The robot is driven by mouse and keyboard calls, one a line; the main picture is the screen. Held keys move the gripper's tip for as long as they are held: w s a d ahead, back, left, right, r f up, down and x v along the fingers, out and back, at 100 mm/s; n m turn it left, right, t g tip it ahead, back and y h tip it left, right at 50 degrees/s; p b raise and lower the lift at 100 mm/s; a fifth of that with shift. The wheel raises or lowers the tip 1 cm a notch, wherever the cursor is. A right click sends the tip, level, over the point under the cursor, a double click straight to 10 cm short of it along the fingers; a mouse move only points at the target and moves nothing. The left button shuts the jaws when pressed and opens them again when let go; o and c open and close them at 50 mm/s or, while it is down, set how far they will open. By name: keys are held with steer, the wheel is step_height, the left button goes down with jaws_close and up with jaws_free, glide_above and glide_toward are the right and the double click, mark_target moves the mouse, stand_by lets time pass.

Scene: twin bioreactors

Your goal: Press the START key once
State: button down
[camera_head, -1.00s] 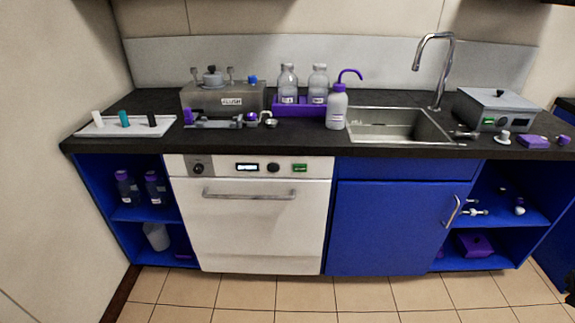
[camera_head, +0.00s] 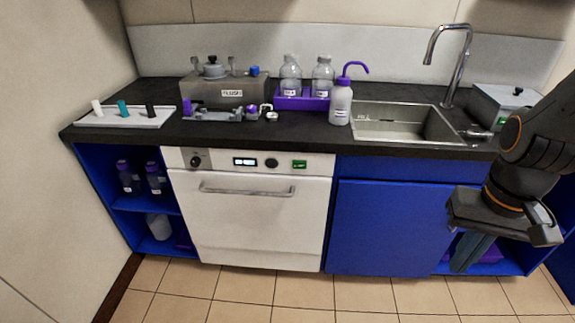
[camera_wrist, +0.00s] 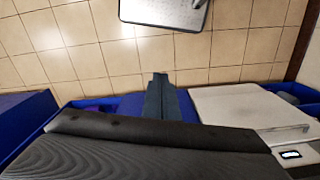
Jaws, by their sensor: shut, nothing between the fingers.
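The white front-loading appliance (camera_head: 247,220) stands under the counter, its door closed. Its top panel has a dark knob (camera_head: 196,161), a lit display (camera_head: 245,162), a round dark button (camera_head: 271,163) and a green key (camera_head: 299,164). The green key's lettering is too small to read, so I cannot confirm it says START. My gripper (camera_head: 470,256) is shut and empty, pointing down in front of the lower right cabinets, well right of the green key and below it. In the wrist view my shut fingers (camera_wrist: 160,92) show, with the display (camera_wrist: 291,154) at lower right.
The black counter (camera_head: 400,147) holds a tray (camera_head: 125,118), a grey tank (camera_head: 225,95), bottles in a purple rack (camera_head: 302,103), a wash bottle (camera_head: 340,103) and a sink (camera_head: 400,122). The appliance handle (camera_head: 247,190) juts out. The tiled floor (camera_head: 300,295) in front looks clear.

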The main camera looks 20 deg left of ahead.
mark_target(299, 165)
steer(key=w+a+f+m+t+y, duration=0.1)
steer(key=w+a+f+m+t, duration=0.15)
steer(key=w+a, duration=0.45)
steer(key=w+a+f+m+t, duration=0.1)
steer(key=w+a+f+t, duration=0.15)
steer(key=w+a, duration=0.4)
steer(key=w+a+f+m+t+y, duration=0.1)
steer(key=w+a+f+m+y, duration=0.1)
steer(key=a, duration=0.9)
steer(key=w+a+f+m+t+y, duration=0.1)
steer(key=w+a+f+m+y, duration=0.1)
steer(key=a, duration=0.9)
steer(key=shift+w+a+f+m+t+y, duration=0.25)
steer(key=shift+w+f+m+t+y, duration=0.2)
steer(key=shift+w+f, duration=0.5)
steer(key=shift+w+a+b, duration=0.35)
steer(key=shift+w+b, duration=0.1)
steer(key=shift+w, duration=0.95)
steer(key=shift+w+a+b, duration=0.3)
steer(key=shift+w+b, duration=0.15)
steer(key=shift+w, duration=1)
steer(key=shift+w+a+b, duration=0.35)
steer(key=shift+w+b, duration=0.1)
steer(key=shift+w, duration=0.95)
steer(key=shift+w, duration=0.1)
